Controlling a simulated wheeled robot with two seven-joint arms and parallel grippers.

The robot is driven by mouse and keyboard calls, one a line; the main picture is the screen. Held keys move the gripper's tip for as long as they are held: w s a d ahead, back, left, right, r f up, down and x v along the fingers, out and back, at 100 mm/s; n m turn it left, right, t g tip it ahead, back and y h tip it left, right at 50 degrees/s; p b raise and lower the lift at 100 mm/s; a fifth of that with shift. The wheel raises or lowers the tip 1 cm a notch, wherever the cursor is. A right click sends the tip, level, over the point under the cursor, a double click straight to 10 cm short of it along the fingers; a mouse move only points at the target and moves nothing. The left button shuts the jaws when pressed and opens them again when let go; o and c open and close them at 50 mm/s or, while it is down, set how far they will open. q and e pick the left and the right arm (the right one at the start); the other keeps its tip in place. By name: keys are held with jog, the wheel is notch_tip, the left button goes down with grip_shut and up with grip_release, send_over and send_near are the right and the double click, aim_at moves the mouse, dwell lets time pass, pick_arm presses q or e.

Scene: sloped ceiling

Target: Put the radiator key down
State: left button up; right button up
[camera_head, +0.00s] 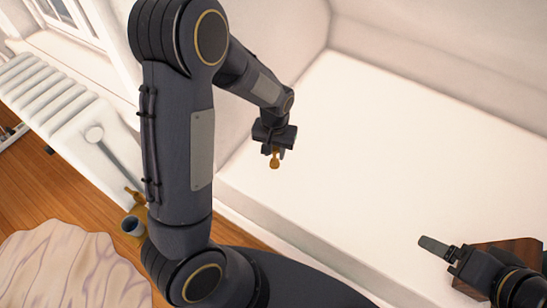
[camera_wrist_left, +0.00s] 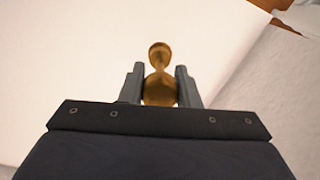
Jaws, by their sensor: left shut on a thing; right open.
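The brass-coloured radiator key (camera_head: 275,161) is held in my left gripper (camera_head: 272,150), over the white surface in the head view. In the left wrist view the key (camera_wrist_left: 160,75) sits between the two fingers of my left gripper (camera_wrist_left: 161,88), which are shut on it, with its narrow end and small knob pointing away. I cannot tell how high the key is above the surface. My right gripper (camera_head: 436,248) is at the lower right of the head view, with no thing seen between its fingers.
A broad white surface (camera_head: 350,140) stretches under both grippers, mostly bare, with walls behind. A brown wooden block (camera_head: 525,250) is beside my right gripper.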

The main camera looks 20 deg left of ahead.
aim_at(274, 156)
pick_arm(q)
jog(key=shift+w+a+f, duration=0.2)
jog(key=shift+w+f, duration=0.05)
jog(key=shift+f, duration=0.2)
jog(key=shift+w+a+f+b, duration=0.1)
jog(key=shift+f+b, duration=0.2)
jog(key=shift+f, duration=0.55)
jog(key=shift+w+a+f+b, duration=0.1)
jog(key=shift+f+b, duration=0.2)
jog(key=shift+f, duration=0.55)
jog(key=shift+f, duration=0.15)
jog(key=o, duration=1.1)
